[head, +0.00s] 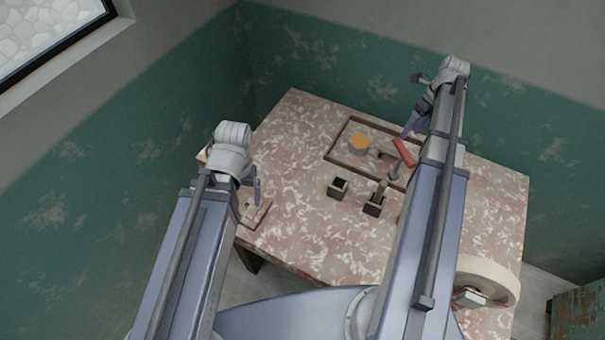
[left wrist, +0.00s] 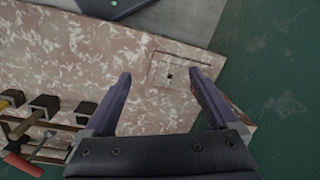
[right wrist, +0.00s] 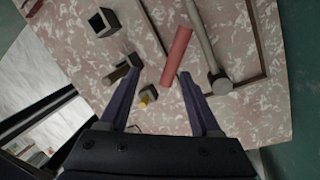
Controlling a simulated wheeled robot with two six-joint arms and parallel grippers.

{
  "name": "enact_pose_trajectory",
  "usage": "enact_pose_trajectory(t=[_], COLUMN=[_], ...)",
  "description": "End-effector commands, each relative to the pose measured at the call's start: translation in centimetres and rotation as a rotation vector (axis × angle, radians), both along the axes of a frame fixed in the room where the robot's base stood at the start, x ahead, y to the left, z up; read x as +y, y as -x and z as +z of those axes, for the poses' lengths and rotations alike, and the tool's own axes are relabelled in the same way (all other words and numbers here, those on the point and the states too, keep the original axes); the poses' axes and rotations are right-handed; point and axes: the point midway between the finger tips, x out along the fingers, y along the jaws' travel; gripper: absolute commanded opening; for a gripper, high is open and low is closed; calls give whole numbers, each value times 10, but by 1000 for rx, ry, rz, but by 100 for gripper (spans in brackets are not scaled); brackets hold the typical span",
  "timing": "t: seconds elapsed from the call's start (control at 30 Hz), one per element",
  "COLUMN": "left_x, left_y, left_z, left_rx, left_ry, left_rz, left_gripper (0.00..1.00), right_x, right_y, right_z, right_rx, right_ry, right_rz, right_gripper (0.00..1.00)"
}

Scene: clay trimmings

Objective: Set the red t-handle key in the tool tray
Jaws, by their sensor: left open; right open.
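The red t-handle key (head: 403,153) shows a red grip and a grey shaft at the back of the table, by the tool tray (head: 328,152), a thin dark-rimmed frame. In the right wrist view the red grip (right wrist: 177,55) crosses near the tray's rim (right wrist: 250,88); I cannot tell whether it rests on the rim. My right gripper (right wrist: 160,78) is open, with the grip's near end showing between its fingertips. The red grip also shows at the left wrist view's lower left (left wrist: 22,165). My left gripper (left wrist: 162,78) is open and empty above the table's left end.
An orange-topped round tub (head: 359,145) stands in the tray. Two dark square holders stand in front of it, one empty (head: 338,187), one with a wooden handle (head: 376,203). A flat square plate with a hole (left wrist: 170,76) lies below my left gripper. A pale wheel (head: 490,278) is at front right.

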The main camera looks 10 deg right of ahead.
Motion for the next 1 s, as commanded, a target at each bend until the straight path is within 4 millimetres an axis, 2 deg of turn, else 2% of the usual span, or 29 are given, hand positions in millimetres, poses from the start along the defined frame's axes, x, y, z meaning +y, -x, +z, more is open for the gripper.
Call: enact_pose_trajectory(t=[0.03,0.2,0.27,0.3,0.4,0.5,0.6,0.7,0.8,0.93,0.97,1.0], left_x=[0,0,0,0,0,0,0,0,0,0,0,0], left_y=[0,0,0,0,0,0,0,0,0,0,0,0], left_z=[0,0,0,0,0,0,0,0,0,0,0,0], left_rx=[0,0,0,0,0,0,0,0,0,0,0,0], left_ry=[0,0,0,0,0,0,0,0,0,0,0,0], left_rz=[0,0,0,0,0,0,0,0,0,0,0,0], left_gripper=[92,92,92,92,92,92,92,92,92,92,92,92], right_x=[34,144,181,205,260,309,349,378,397,409,411,412], right_y=[-1,-1,4,9,26,48,72,93,108,119,120,121], right_z=[0,-2,-3,-3,-4,-4,-4,-3,-3,-3,-3,-3], right_rx=[-15,-77,-97,-110,-137,-156,-166,-169,-166,-159,157,154], right_ry=[12,56,67,71,76,70,55,34,11,-10,13,16], right_rz=[150,817,1064,1228,1641,2047,2422,2732,2960,3131,-3124,-3105], right_gripper=[64,64,64,64,64,64,64,64,64,64,64,64])
